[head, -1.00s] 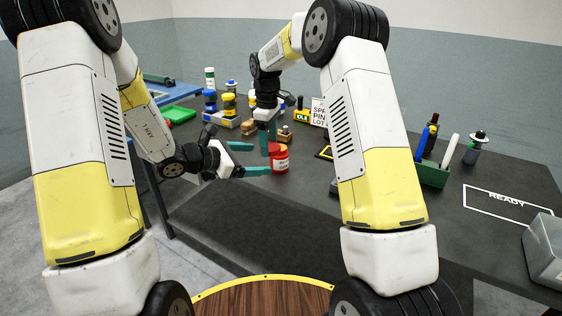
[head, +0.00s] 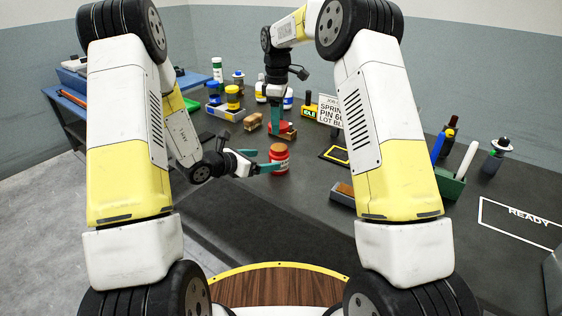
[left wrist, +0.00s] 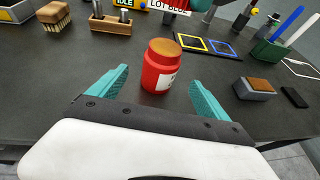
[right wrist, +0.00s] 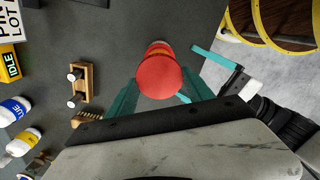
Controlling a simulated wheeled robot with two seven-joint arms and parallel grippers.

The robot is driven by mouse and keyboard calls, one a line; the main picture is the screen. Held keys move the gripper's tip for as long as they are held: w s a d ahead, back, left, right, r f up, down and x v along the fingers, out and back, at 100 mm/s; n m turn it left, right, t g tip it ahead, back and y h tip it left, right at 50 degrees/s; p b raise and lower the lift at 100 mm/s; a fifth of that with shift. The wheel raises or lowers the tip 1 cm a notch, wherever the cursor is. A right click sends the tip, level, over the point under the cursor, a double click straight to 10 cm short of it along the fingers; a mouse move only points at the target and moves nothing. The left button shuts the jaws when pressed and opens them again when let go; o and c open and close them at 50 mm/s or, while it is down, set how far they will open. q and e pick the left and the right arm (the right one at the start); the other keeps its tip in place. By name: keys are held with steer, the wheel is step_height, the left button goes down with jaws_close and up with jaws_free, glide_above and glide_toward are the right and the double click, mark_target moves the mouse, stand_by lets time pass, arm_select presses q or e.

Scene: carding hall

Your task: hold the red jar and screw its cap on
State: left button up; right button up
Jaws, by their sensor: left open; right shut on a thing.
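The red jar (head: 279,160) stands upright on the dark table, its tan-brown top uncovered; the left wrist view shows it (left wrist: 158,72) with a white label. My left gripper (head: 262,160) is open, its teal fingers pointing at the jar. In the left wrist view the jar is ahead, between the finger lines, touching neither. My right gripper (head: 278,120) is shut on the red cap (head: 283,128), held apart from the jar, above and beyond it. The right wrist view shows the cap (right wrist: 159,78) large between the fingers, hiding most of what lies beneath.
Behind stand a wooden block with pegs (right wrist: 78,85), a brush (left wrist: 54,14) and bottles. A yellow-framed pad (head: 336,155), a grey block with brown top (left wrist: 255,88) and a green holder (head: 449,186) lie to the right. The table front is clear.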

arm_select(q)
steer(key=x, duration=1.2)
steer(key=shift+r, duration=0.15)
jaws_close()
arm_select(e)
glide_above(278, 147)
steer(key=shift+f, duration=2.5)
